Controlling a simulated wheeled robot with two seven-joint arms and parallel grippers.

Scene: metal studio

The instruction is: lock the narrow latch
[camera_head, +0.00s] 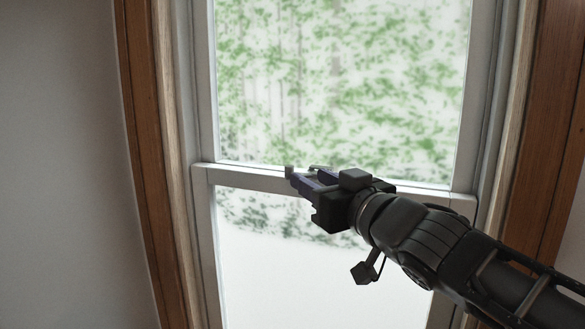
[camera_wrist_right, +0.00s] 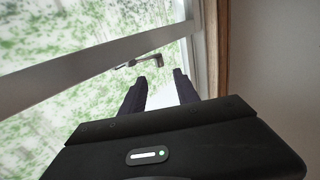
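The narrow latch (camera_wrist_right: 142,62) is a small metal piece with a thin lever on the window's middle rail. In the right wrist view it sits just beyond my fingertips; in the head view it is mostly hidden by my gripper, with a small bit (camera_head: 318,168) showing. My right gripper (camera_head: 298,180) is at the rail, in front of the latch. In the right wrist view its two dark fingers (camera_wrist_right: 160,80) are apart, with nothing between them. I cannot tell whether a fingertip touches the latch. My left gripper is not in view.
The white window rail (camera_head: 245,178) runs across between the upper and lower panes. Wooden trim (camera_head: 145,150) frames both sides. A grey wall (camera_head: 60,170) is at the left.

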